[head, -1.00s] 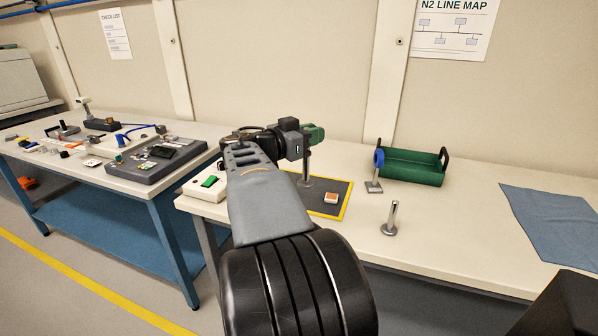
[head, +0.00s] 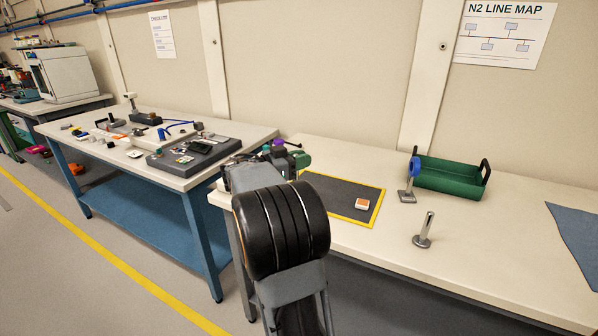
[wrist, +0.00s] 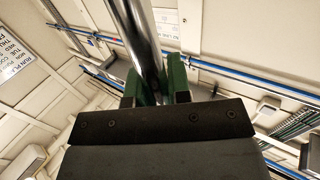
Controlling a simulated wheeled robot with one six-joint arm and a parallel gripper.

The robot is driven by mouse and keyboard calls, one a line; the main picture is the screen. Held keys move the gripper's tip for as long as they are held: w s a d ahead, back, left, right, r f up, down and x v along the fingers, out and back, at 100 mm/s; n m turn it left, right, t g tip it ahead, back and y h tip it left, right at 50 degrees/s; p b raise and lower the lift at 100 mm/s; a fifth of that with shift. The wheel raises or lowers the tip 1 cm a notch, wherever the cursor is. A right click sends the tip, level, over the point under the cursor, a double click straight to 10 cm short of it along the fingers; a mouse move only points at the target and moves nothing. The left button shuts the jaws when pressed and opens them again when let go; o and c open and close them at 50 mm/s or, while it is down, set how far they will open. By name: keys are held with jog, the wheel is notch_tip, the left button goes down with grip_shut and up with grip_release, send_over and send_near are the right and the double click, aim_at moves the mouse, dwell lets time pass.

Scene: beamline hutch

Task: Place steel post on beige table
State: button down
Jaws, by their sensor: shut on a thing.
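My gripper (head: 299,159) shows in the head view behind my arm, beside the left end of a beige-topped table (head: 365,245). In the wrist view its green fingers (wrist: 160,82) are shut on a shiny steel post (wrist: 143,38), which runs up and out of the picture. The held post is mostly hidden by my arm in the head view. A second steel post (head: 424,231) stands upright on a round base on the right table. The left table (head: 130,165) also has a pale top, with blue legs and shelf.
A dark yellow-edged mat (head: 345,197) with a small orange-topped block (head: 362,204) lies on the right table. A blue ring on a stand (head: 408,182), a green tray (head: 447,178) and a blue cloth (head: 578,235) are farther right. The left table is crowded with equipment; its front edge is barer.

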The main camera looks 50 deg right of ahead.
jog(key=shift+w+f, duration=0.15)
jog(key=shift+f, duration=0.8)
jog(key=shift+w+f, duration=0.15)
jog(key=shift+f, duration=0.75)
jog(key=shift+f+b, duration=0.2)
jog(key=shift+b, duration=0.35)
jog(key=c, duration=1.1)
grip_release()
jog(key=shift+r, duration=0.1)
jog(key=shift+o, duration=0.2)
